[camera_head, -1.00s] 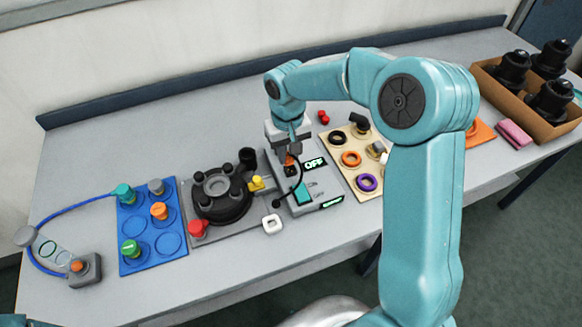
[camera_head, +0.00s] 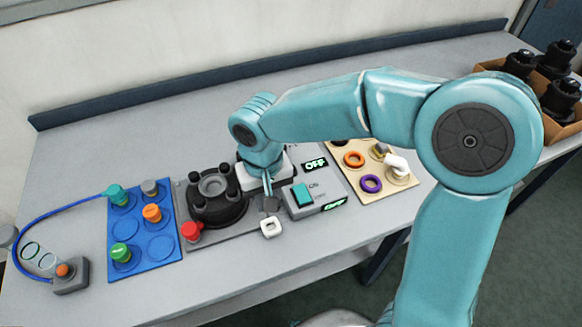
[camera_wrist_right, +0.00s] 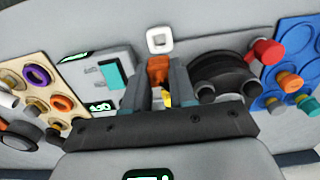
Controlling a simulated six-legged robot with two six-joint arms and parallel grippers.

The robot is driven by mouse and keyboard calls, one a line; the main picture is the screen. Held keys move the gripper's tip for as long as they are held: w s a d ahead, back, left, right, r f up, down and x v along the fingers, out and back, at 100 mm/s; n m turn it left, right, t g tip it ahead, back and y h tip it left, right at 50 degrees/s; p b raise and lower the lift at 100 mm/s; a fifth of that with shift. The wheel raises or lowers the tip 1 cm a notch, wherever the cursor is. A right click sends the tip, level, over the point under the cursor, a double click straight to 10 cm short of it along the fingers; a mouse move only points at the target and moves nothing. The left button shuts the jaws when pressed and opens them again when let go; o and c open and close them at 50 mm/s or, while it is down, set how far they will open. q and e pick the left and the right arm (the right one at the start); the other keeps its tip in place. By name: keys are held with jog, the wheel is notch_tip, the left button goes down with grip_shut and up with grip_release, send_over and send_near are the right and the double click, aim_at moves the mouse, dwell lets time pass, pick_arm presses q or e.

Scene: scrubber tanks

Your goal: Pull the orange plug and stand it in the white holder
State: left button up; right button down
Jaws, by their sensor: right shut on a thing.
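The orange plug (camera_wrist_right: 158,68) sits between the fingers of my right gripper (camera_wrist_right: 158,82), which is shut on it in the wrist view. In the head view my right gripper (camera_head: 268,190) hangs between the black round valve and the grey switch box, just behind the white holder; the orange of the plug is hidden there. The white holder (camera_head: 270,227) is a small square with a hole, at the table's front; it also shows in the wrist view (camera_wrist_right: 160,40), just beyond the plug and apart from it. My left gripper is not in view.
The grey switch box (camera_head: 316,196) with a teal rocker and lit displays stands right of the gripper. The black valve (camera_head: 215,198) and red knob (camera_head: 190,231) are left, beside the blue board (camera_head: 158,250). A beige ring board (camera_head: 345,168) lies right.

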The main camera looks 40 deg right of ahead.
jog(key=shift+f, duration=0.1)
notch_tip(320, 180, down, 7)
jog(key=b, duration=0.5)
jog(key=shift+r+b, duration=0.2)
jog(key=shift+b, duration=0.2)
dwell(0.6)
jog(key=shift+f+b, duration=0.95)
jog(key=shift+f, duration=0.05)
jog(key=shift+c, duration=1.8)
grip_release()
